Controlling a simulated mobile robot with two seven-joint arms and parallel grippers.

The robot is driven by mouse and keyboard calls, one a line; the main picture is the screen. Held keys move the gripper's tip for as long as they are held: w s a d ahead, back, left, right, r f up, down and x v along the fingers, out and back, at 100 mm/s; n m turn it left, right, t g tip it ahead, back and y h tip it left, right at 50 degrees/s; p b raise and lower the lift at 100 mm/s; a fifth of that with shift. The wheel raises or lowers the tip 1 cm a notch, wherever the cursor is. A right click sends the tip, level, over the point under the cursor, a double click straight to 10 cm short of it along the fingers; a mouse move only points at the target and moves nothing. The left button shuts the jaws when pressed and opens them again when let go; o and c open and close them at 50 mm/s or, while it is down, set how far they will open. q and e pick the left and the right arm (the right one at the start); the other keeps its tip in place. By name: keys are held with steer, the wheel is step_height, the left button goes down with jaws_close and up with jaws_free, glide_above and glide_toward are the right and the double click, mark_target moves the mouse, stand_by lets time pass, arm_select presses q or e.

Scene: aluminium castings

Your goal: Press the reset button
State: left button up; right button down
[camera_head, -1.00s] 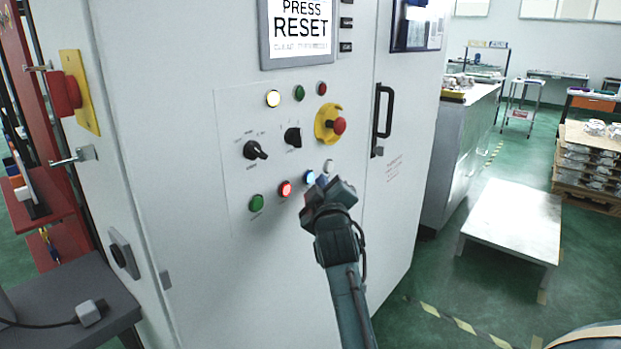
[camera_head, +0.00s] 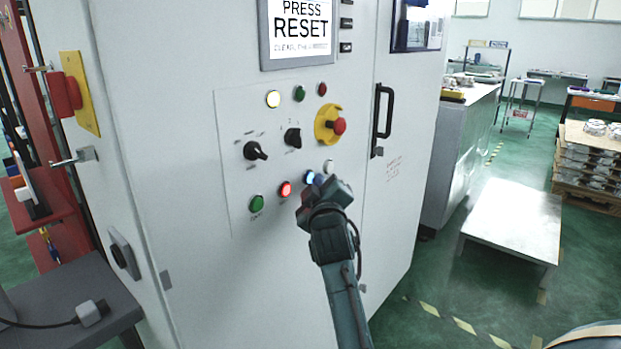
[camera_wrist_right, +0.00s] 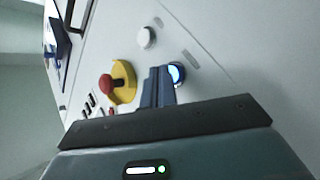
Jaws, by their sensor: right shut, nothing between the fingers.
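The control cabinet (camera_head: 200,290) carries a screen (camera_head: 300,30) that reads "PRESS RESET". Its lower button row has a green button (camera_head: 257,203), a lit red button (camera_head: 286,189), a lit blue button (camera_head: 309,177) and a white button (camera_head: 328,166). My right gripper (camera_head: 308,196) is shut and empty, in front of the panel just below the blue button. In the right wrist view the shut fingertips (camera_wrist_right: 158,72) are close beside the lit blue button (camera_wrist_right: 176,73); I cannot tell whether they touch it. The button labels are too small to read. My left gripper is not in view.
A red emergency stop on a yellow collar (camera_head: 329,125) sits above the row, with rotary switches (camera_head: 255,151) to its left. A black door handle (camera_head: 384,112) sticks out at the right. A low white table (camera_head: 510,220) stands on the floor to the right.

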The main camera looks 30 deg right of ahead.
steer(key=shift+w+a, duration=0.15)
steer(key=shift+w, duration=0.25)
stand_by(0.6)
steer(key=shift+s, duration=0.1)
steer(key=shift+s+d+p, duration=0.3)
steer(key=shift+s+p, duration=0.25)
steer(key=shift+s, duration=0.1)
steer(key=s+p, duration=0.1)
steer(key=s+d+p, duration=0.1)
steer(key=s, duration=0.1)
steer(key=s+d+p, duration=0.1)
steer(key=shift+s, duration=0.35)
stand_by(0.8)
